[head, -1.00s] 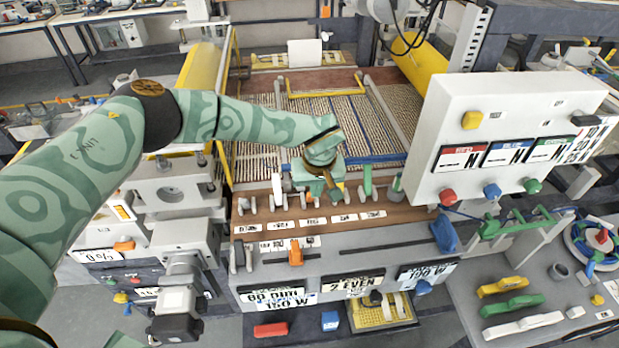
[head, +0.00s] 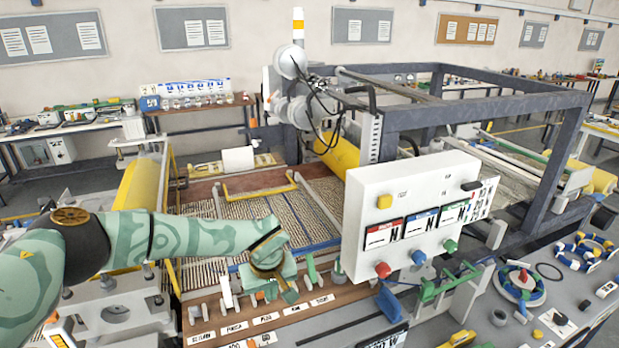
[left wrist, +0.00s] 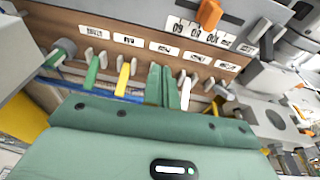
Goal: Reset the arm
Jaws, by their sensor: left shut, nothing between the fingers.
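My left arm reaches in from the left in the head view. Its green gripper (head: 290,293) hangs over the row of small levers at the front edge of the machine. In the left wrist view the two green fingers (left wrist: 168,88) are together with nothing between them. They point at the labelled brown lever panel (left wrist: 130,27). A green lever (left wrist: 92,70), a yellow lever (left wrist: 123,78) and a white lever (left wrist: 186,92) stand around the fingertips. I cannot tell whether the fingers touch any lever. My right gripper is in neither view.
A white control box (head: 405,220) with red, blue and green knobs stands right of the gripper. Behind the gripper lies the striped mesh bed (head: 270,215) with a yellow bar. A yellow roller (head: 137,190) is at the left. An orange lever (left wrist: 209,14) shows in the wrist view.

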